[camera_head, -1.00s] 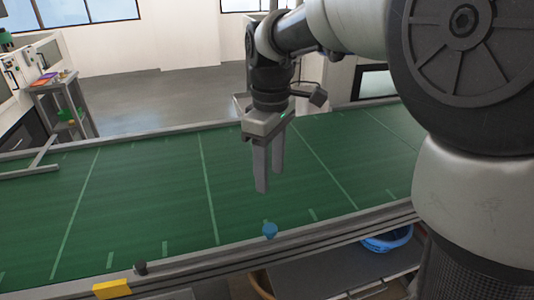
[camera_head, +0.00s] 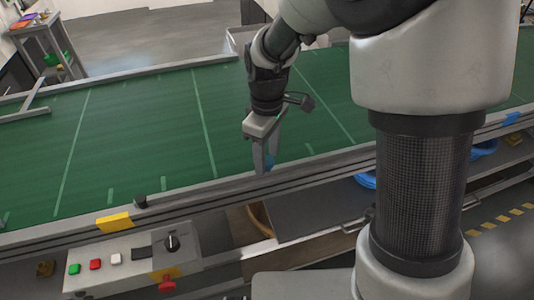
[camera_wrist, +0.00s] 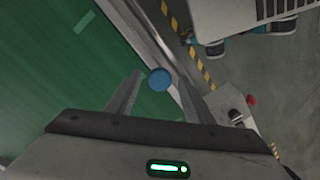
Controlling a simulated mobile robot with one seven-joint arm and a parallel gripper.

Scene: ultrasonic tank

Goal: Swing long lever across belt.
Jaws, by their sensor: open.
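The green belt (camera_head: 140,140) runs across the head view, with a grey rail along its near edge. A blue round knob (camera_head: 270,161) sits by that rail, partly hidden by my gripper (camera_head: 265,168). In the wrist view the blue knob (camera_wrist: 160,79) shows between the tips of my open fingers (camera_wrist: 157,80), nearer the right one. I cannot tell whether they touch it. A long grey bar (camera_head: 24,115) lies over the belt at the far left, cut off by the picture edge. No lever arm shows under the knob, so I cannot tell what it joins.
A control box (camera_head: 130,262) with coloured buttons and a black dial hangs below the near rail. A yellow block (camera_head: 114,222) and a small black knob (camera_head: 140,202) are on the rail. A blue basket (camera_head: 366,180) is below. The belt's middle is clear.

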